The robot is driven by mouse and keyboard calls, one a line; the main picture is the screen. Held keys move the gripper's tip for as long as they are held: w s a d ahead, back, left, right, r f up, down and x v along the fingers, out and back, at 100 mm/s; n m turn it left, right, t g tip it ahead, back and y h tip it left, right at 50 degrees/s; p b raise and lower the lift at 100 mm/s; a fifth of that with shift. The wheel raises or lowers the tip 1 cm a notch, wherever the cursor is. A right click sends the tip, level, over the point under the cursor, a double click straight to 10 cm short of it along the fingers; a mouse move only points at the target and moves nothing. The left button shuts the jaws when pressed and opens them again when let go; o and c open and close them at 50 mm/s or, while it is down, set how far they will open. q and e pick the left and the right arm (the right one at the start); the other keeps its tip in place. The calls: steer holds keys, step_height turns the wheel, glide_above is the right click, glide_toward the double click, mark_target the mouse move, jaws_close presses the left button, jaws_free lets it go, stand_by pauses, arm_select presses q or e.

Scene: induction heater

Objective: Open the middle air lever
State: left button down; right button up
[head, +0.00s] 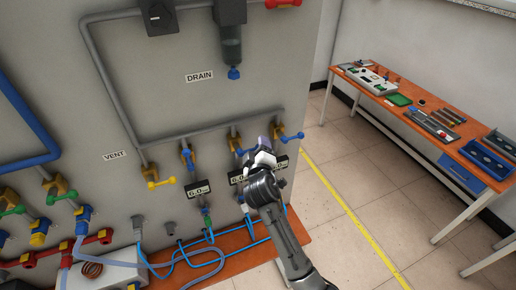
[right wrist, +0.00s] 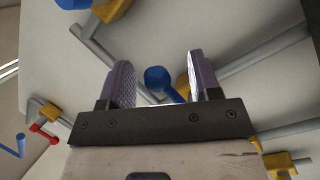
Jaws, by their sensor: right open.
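Three blue air levers on brass valves sit in a row on the grey panel: a left one (head: 187,157), a middle one (head: 238,150) and a right one (head: 292,136). My right gripper (head: 264,144) is at the panel, just right of the middle lever, and partly covers the area between it and the right lever. In the right wrist view the gripper (right wrist: 158,82) is open, with purple pads apart. A blue lever end (right wrist: 165,84) shows between the pads; contact cannot be told. My left gripper is not in view.
A yellow lever (head: 160,183) is left of the row. Pressure displays (head: 197,188) hang under the valves, with blue hoses below. A grey pipe (head: 190,134) runs above. An orange workbench (head: 420,110) with tools stands at right, beyond clear floor.

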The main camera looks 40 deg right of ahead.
steer(key=shift+r, duration=0.1)
jaws_close()
